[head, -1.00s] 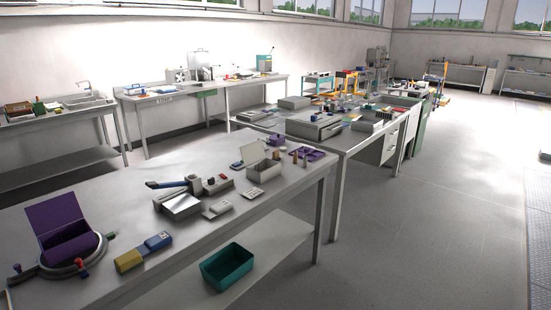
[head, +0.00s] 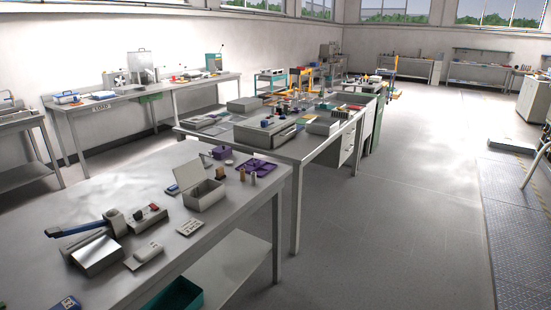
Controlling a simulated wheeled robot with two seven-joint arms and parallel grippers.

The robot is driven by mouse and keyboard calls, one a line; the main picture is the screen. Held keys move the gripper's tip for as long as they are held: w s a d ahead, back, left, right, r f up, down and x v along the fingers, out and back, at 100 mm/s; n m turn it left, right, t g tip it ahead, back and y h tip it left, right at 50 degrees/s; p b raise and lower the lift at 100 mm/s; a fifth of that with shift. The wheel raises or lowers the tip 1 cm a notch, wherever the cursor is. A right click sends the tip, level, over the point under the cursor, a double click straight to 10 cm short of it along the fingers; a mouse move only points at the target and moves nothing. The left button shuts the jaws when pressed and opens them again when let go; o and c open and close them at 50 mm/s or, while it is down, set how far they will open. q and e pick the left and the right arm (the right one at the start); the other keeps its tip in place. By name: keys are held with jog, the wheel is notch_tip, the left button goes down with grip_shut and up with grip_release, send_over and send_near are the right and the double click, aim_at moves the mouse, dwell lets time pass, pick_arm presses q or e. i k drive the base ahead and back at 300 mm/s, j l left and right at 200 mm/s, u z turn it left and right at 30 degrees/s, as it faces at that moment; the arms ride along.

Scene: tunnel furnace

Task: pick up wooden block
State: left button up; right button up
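I cannot make out a wooden block for certain. Two small tan upright pieces, one a peg (head: 253,178) and one a slimmer peg (head: 242,174), stand on the near grey table (head: 150,176), right of an open grey box (head: 204,195). They look wood-coloured, but are too small to tell whether either is a block. Neither of my grippers shows in the head view.
The near table also holds a blue-handled device (head: 82,228), a purple tray (head: 258,167) and a small purple box (head: 220,152). A teal bin (head: 180,294) is on its lower shelf. A second table (head: 286,150) stands behind.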

aim_at(219, 174)
jog(key=i+z, duration=0.4)
jog(key=i, duration=1.4)
